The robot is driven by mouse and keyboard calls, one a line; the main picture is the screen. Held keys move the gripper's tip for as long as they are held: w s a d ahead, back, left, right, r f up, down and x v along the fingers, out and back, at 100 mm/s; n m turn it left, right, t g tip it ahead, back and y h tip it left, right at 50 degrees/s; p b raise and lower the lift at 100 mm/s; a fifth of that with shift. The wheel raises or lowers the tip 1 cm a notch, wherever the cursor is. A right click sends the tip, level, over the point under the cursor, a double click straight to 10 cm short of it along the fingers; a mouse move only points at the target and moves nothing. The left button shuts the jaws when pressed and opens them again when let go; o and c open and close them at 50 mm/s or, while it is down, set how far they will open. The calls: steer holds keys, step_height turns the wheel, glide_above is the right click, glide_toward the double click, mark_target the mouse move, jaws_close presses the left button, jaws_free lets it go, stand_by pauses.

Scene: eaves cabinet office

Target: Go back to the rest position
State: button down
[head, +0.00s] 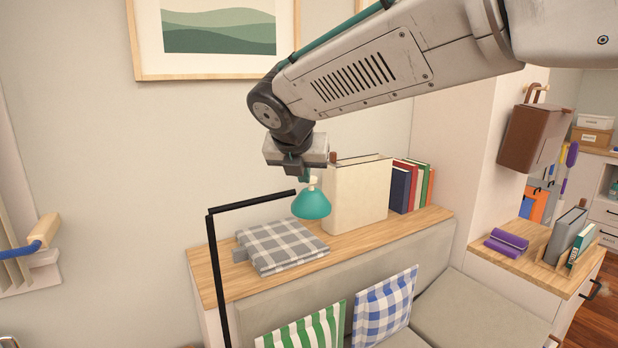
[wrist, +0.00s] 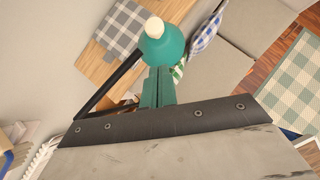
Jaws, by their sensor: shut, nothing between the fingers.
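My gripper (head: 304,178) points down above the teal lamp shade (head: 311,204) of a black-armed floor lamp (head: 214,270). In the wrist view, my gripper's teal fingers (wrist: 158,88) are closed together with nothing between them. The teal shade (wrist: 160,50) with its white knob (wrist: 154,27) shows just past the fingertips. In the head view the fingertips are close to the white knob; I cannot tell whether they touch it.
A wooden ledge (head: 350,243) holds a grey checked folded cloth (head: 280,246), a cream box (head: 356,198) and several books (head: 412,186). Below is a grey bench with striped (head: 303,330) and checked (head: 385,307) cushions. A framed picture (head: 215,38) hangs behind my arm.

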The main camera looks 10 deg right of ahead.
steer(key=d+v, duration=0.1)
steer(key=v, duration=0.6)
steer(key=s+d+f+m+g, duration=0.2)
steer(key=s+d+f+m, duration=0.4)
steer(key=s+m, duration=0.4)
steer(key=s+d+f+m+g+y, duration=0.1)
steer(key=s+d+f+m+g, duration=0.1)
steer(key=s+d+f+m, duration=0.3)
steer(key=s+d+f+m+g+y, duration=0.1)
steer(key=s+d+f+m+g, duration=0.1)
steer(key=s+d+f+m, duration=0.4)
steer(key=s+d+m, duration=0.4)
steer(key=s+m, duration=0.5)
steer(key=m, duration=0.2)
steer(key=shift+s+d+f+m, duration=0.2)
steer(key=shift+f+m, duration=0.1)
